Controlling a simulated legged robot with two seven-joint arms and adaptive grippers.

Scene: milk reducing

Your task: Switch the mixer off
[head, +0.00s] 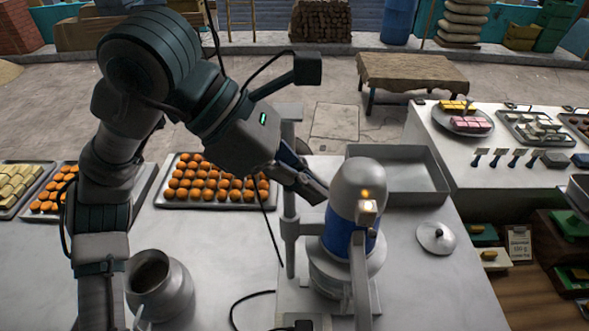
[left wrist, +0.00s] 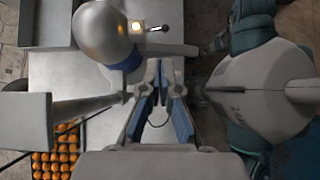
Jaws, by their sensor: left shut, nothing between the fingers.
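The mixer (head: 358,192) stands on the metal table, with a grey dome and a blue body. A small square switch (head: 367,212) with an orange light glowing above it faces front. In the left wrist view the dome (left wrist: 103,32) is at upper left and the lit switch (left wrist: 136,28) is beside it, with a short dark lever to its right. My left gripper (head: 321,194) is shut and empty, its fingertips just left of the mixer's body. I cannot tell whether they touch it. Its fingers also show in the left wrist view (left wrist: 161,76). My right gripper is not in view.
A metal pole (head: 290,215) rises left of the mixer. A metal jug (head: 158,285) stands at front left. A tray of orange balls (head: 166,203) lies behind it, and an empty pan (head: 425,189) is behind the mixer. A lid (head: 436,238) lies on clear tabletop at right.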

